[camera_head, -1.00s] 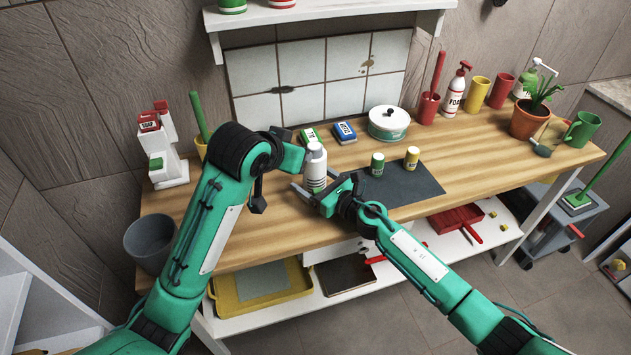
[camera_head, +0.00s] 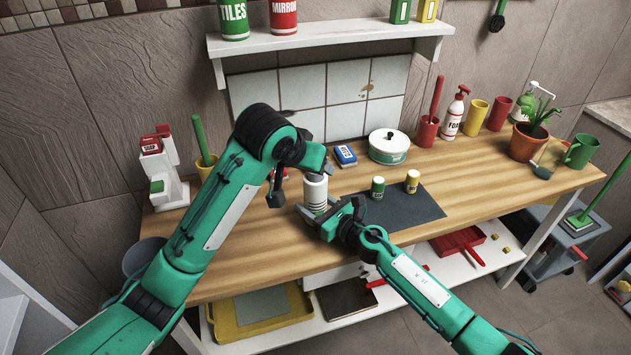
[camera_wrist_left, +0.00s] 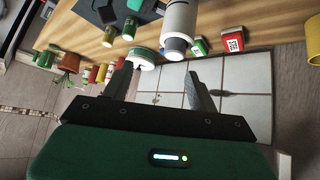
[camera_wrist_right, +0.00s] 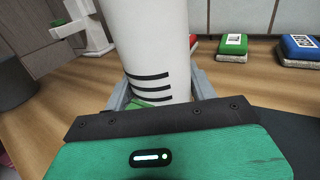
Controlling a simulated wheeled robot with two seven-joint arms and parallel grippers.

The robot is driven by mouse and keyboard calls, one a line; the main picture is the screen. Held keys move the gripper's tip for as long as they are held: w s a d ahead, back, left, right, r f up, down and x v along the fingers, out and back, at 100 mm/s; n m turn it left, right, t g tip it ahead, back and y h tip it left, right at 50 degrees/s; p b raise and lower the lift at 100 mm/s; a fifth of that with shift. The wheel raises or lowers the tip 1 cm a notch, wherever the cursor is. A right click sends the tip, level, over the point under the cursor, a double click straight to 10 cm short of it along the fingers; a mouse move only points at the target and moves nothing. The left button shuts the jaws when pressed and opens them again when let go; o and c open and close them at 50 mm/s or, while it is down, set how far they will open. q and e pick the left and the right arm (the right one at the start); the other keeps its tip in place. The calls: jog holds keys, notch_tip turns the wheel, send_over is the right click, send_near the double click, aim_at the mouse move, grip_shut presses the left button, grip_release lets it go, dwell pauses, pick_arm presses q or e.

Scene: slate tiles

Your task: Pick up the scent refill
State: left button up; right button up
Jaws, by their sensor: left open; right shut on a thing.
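A white cylinder (camera_head: 315,190) with dark stripes stands upright near the table's front left of centre. My right gripper (camera_head: 318,212) is shut around its lower part; the cylinder fills the right wrist view (camera_wrist_right: 148,45). The left wrist view shows the cylinder (camera_wrist_left: 180,22) beyond the open fingers. A small green can (camera_head: 377,187) and a small yellow can (camera_head: 412,181) stand on a dark mat (camera_head: 405,208). I cannot tell which is the scent refill.
A white lidded pot (camera_head: 388,150) and a blue box (camera_head: 345,156) stand behind the mat. A white soap dispenser (camera_head: 165,175) is at the left. Red, yellow and green items and a potted plant (camera_head: 528,140) line the right back. The table's right front is clear.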

pick_arm(q)
notch_tip(320, 180, up, 4)
jog(key=w+n+g+y, duration=0.1)
jog(key=w+g+y, duration=0.1)
jog(key=n+y, duration=0.1)
send_over(316, 179)
jog(key=a, duration=0.1)
jog(key=shift+g, duration=0.4)
jog(key=f, duration=0.4)
jog(key=shift+s+f, duration=0.2)
jog(key=shift+f, duration=0.05)
jog(key=x, duration=0.5)
jog(key=shift+s+d+f, duration=0.1)
jog(key=shift+s+f, duration=0.05)
jog(key=shift+f, duration=0.25)
jog(key=c, duration=1.1)
